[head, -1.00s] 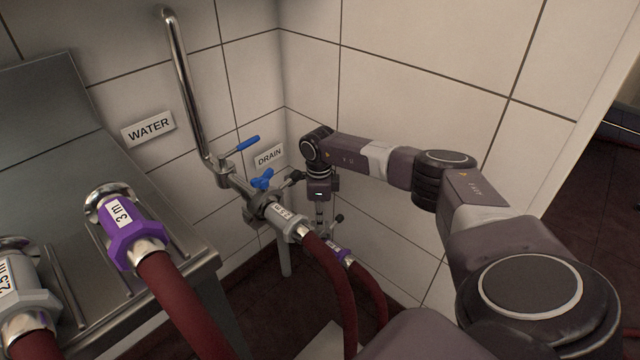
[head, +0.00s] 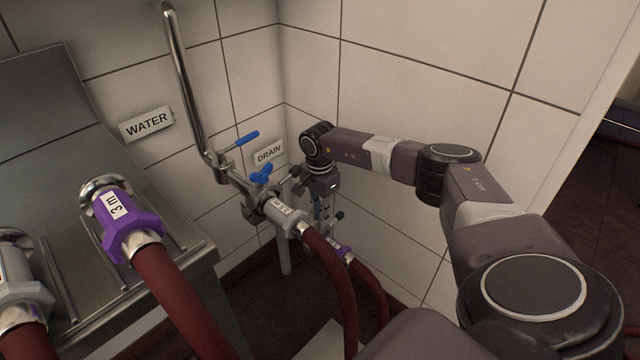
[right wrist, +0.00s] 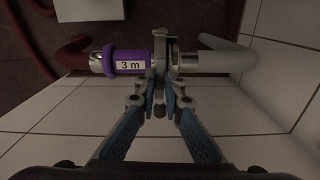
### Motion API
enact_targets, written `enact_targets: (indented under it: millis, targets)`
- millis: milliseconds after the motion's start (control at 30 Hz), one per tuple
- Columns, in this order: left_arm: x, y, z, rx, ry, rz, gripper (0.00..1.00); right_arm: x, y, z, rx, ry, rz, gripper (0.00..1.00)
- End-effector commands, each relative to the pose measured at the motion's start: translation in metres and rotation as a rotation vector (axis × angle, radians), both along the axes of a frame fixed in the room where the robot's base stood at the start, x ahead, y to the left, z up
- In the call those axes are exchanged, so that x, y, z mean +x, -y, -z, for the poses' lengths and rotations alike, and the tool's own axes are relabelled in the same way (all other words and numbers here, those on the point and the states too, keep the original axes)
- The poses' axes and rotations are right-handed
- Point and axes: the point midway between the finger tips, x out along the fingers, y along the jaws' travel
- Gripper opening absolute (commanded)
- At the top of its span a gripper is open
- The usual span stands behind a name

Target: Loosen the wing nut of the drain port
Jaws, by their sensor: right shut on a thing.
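My right gripper (head: 318,212) reaches down at the drain port below the DRAIN sign (head: 269,154). In the right wrist view my right gripper (right wrist: 160,92) has its fingertips closed on the small wing nut of the clamp, which is mostly hidden between them. The clamp (right wrist: 172,58) joins a purple coupling (right wrist: 128,62) marked "3 m" to a pale grey pipe (right wrist: 222,62). The purple coupling also shows in the head view (head: 339,250), partly behind a hose. My left gripper is in no view.
The water port above carries a blue lever (head: 247,138), a blue winged piece (head: 261,176) and a grey coupling (head: 280,209). Dark red hoses (head: 331,275) hang in front. A steel bench (head: 190,262) at the left bears more hose ends. Tiled walls close the corner.

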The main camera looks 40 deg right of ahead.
Motion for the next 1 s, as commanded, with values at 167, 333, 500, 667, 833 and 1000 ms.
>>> enact_targets:
  millis: [167, 333, 500, 667, 833, 1000]
  targets:
    - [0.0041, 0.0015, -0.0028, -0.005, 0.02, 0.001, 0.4, 0.001, 0.001, -0.0011, -0.001, 0.003, -0.043, 0.0]
    - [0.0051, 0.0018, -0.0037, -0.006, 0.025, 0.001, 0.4, 0.001, 0.001, -0.0013, -0.001, 0.003, -0.061, 0.0]
    - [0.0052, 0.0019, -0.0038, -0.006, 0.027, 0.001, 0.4, 0.0011, 0.0008, -0.0014, -0.001, 0.003, -0.063, 0.0]
    - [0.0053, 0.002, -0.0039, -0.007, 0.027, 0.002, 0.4, 0.0011, 0.0008, -0.0014, -0.001, 0.003, -0.063, 0.0]
    - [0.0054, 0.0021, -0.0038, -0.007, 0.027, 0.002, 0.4, 0.0008, 0.0007, -0.0011, -0.001, 0.002, -0.062, 0.25]
    - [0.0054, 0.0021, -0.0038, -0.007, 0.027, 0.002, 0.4, 0.0004, 0.0004, -0.0006, -0.001, 0.001, -0.062, 0.26]
